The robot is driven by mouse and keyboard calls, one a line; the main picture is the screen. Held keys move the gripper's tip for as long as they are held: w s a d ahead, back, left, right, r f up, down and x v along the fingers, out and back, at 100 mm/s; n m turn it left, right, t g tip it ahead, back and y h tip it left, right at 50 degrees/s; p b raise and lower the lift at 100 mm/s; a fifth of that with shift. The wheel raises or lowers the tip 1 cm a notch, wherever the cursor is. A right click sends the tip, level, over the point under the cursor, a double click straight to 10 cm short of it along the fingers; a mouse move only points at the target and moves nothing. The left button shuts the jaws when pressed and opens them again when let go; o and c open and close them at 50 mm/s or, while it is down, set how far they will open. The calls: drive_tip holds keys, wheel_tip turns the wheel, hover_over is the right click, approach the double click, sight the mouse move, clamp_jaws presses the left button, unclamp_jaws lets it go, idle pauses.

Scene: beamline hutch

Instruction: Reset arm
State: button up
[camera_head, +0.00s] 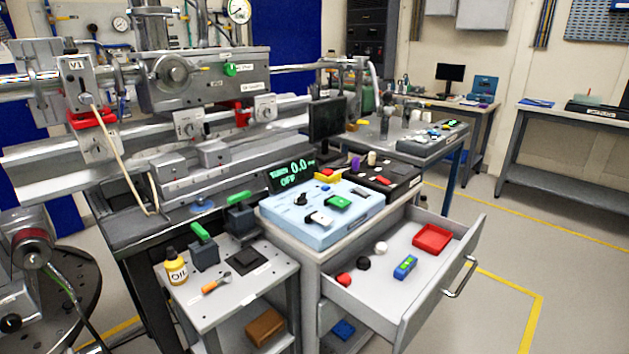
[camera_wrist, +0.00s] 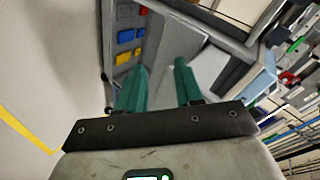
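My gripper (camera_wrist: 160,66) shows in the wrist view with its two green fingers spread apart. Nothing is between the fingertips, and a plain grey surface lies behind them. I cannot pick out my gripper in the head view. The task names no object.
In the head view, a drawer (camera_head: 402,318) stands pulled out, holding a red tray (camera_head: 432,238), a blue-green block (camera_head: 405,266) and small round pieces. A light-blue control panel (camera_head: 345,216) sits above it. A low cart holds an oil bottle (camera_head: 175,268). Open floor lies right.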

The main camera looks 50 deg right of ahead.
drive_tip(key=s+a+f+n+g+y, duration=0.2)
drive_tip(key=s+a+n+g, duration=0.1)
drive_tip(key=a+n+g, duration=1.15)
wheel_tip(320, 180, up, 13)
drive_tip(key=a+m+t+p, duration=0.1)
drive_tip(key=t+p, duration=0.3)
drive_tip(key=p, duration=0.9)
drive_tip(key=shift+a+t, duration=0.35)
drive_tip(key=shift+a, duration=0.25)
drive_tip(key=shift+f, duration=0.15)
